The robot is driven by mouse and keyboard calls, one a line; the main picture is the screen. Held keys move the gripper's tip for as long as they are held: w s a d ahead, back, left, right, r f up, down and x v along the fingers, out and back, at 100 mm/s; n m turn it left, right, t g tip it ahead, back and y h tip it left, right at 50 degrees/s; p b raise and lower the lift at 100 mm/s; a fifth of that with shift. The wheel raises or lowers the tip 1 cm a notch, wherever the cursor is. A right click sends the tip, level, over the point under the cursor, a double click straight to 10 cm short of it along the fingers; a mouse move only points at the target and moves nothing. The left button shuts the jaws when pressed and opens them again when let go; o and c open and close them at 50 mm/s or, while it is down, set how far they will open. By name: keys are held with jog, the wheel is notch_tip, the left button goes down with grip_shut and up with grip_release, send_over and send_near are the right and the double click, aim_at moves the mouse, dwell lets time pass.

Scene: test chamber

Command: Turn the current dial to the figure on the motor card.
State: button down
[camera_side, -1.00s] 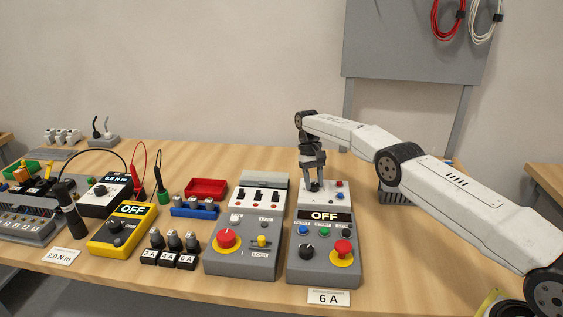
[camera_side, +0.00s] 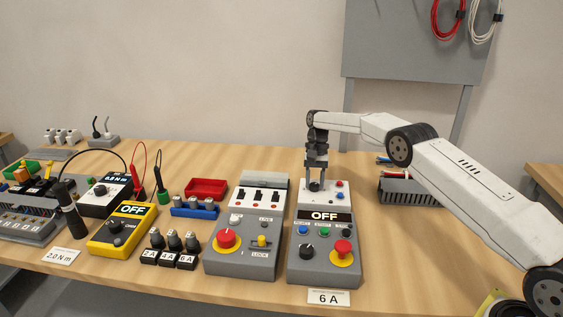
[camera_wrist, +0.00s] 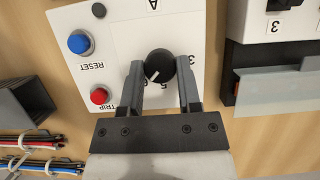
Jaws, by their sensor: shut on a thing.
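The current dial is a black round knob (camera_wrist: 160,66) with a white pointer line, on a white relay panel (camera_wrist: 117,40). In the side view my gripper (camera_side: 316,183) points straight down over the panel behind the grey motor box. The motor card (camera_side: 328,298) reads 6 A and lies at the table's front edge.
The panel also carries a blue RESET button (camera_wrist: 79,43) and a red TRIP button (camera_wrist: 100,96). The grey motor box (camera_side: 323,262) shows OFF and has a red stop button (camera_side: 343,248). A box with switches (camera_side: 262,196) stands close to the left. A ribbed grey bin (camera_side: 408,190) is at right.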

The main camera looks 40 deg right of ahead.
jog(key=shift+c, duration=1.5)
grip_release()
jog(key=shift+w+r, duration=0.1)
jog(key=shift+r, duration=0.1)
jog(key=shift+v, duration=1.25)
notch_tip(320, 180, up, 7)
jog(key=shift+a+r, duration=0.1)
